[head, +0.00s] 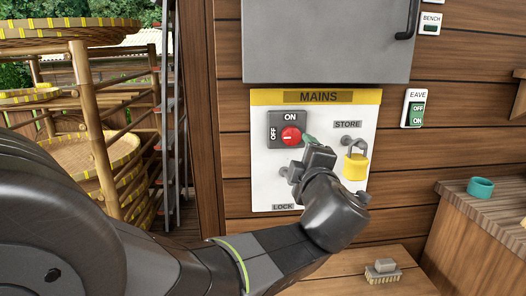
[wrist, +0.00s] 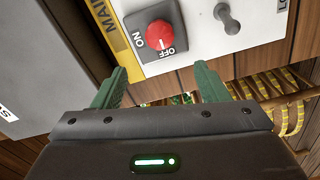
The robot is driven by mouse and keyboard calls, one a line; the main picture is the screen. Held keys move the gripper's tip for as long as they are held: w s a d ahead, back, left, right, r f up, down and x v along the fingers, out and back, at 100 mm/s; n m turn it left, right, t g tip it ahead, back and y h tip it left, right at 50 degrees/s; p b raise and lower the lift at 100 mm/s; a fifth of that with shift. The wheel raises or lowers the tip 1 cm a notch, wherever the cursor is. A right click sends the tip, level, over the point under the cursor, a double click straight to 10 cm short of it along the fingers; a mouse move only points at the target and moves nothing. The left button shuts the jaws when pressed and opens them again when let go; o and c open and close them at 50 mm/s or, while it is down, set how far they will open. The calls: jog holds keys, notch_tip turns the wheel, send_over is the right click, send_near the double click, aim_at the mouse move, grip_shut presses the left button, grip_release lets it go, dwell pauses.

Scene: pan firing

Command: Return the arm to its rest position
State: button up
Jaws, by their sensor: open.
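My gripper (head: 310,143) is in front of the white mains panel (head: 264,180), just right of the red knob (head: 291,136) in the head view. In the wrist view its two green fingers (wrist: 160,72) stand apart with nothing between them. The red knob also shows beyond the fingers in the wrist view (wrist: 160,33), apart from them. In the head view the white mark on the knob lies level, towards the OFF side. A yellow padlock (head: 355,167) hangs at the STORE peg. My arm's forearm hides part of the panel's lower right.
A grey cabinet (head: 325,40) is above the panel. The EAVE switch (head: 413,108) is to the right. A bamboo rack with trays (head: 95,160) stands left.

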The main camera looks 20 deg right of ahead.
aim_at(291, 137)
dwell(0.4)
jog(key=b+x, duration=0.3)
jog(key=x, duration=1)
jog(key=shift+w, duration=0.4)
